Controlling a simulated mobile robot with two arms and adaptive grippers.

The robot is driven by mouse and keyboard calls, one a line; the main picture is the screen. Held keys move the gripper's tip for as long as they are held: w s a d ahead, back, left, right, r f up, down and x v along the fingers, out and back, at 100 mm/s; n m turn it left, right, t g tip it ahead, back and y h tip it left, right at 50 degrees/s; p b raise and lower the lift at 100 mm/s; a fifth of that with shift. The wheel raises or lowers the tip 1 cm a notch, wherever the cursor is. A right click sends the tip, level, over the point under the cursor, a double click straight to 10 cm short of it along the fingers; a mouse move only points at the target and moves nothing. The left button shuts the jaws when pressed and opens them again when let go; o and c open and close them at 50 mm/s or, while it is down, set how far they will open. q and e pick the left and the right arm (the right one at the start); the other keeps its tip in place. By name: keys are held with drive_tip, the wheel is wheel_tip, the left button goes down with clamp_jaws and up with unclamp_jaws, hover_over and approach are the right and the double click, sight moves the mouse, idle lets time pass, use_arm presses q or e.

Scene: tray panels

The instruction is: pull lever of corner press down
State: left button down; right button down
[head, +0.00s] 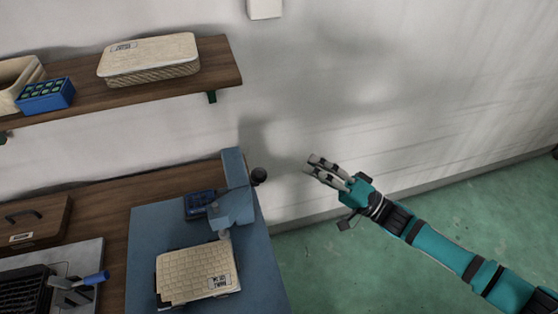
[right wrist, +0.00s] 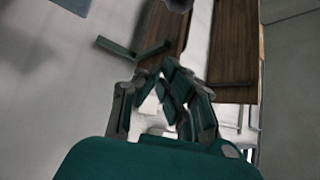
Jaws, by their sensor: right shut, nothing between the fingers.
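The corner press (head: 232,195) is a blue-grey upright frame with a head, standing on a blue base plate (head: 145,235) on the table. A black round knob (head: 259,175) sticks out at its right side and looks like the end of the lever; the arm behind it is mostly hidden. A cream woven panel (head: 195,274) with a label lies below the press head. My right gripper (head: 314,164) is shut and empty, to the right of the knob and apart from it, fingers pointing left. Its fingers also show in the right wrist view (right wrist: 165,85). My left gripper is not in view.
A wooden shelf (head: 215,72) above the table holds a stack of cream panels (head: 150,56) and a blue box (head: 46,95). A blue-handled tool (head: 92,279) and a wooden case (head: 35,225) lie at the left. Green floor (head: 440,220) on the right is clear.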

sight(256, 178)
drive_tip(key=p+x, duration=0.4)
drive_tip(key=x, duration=0.7)
drive_tip(key=s, duration=0.1)
drive_tip(key=s+f+p, duration=0.1)
drive_tip(key=s+f, duration=0.1)
drive_tip(key=s, duration=0.1)
drive_tip(key=shift+a+p, duration=0.15)
drive_tip(key=shift+p, duration=0.2)
drive_tip(key=shift+f, duration=0.1)
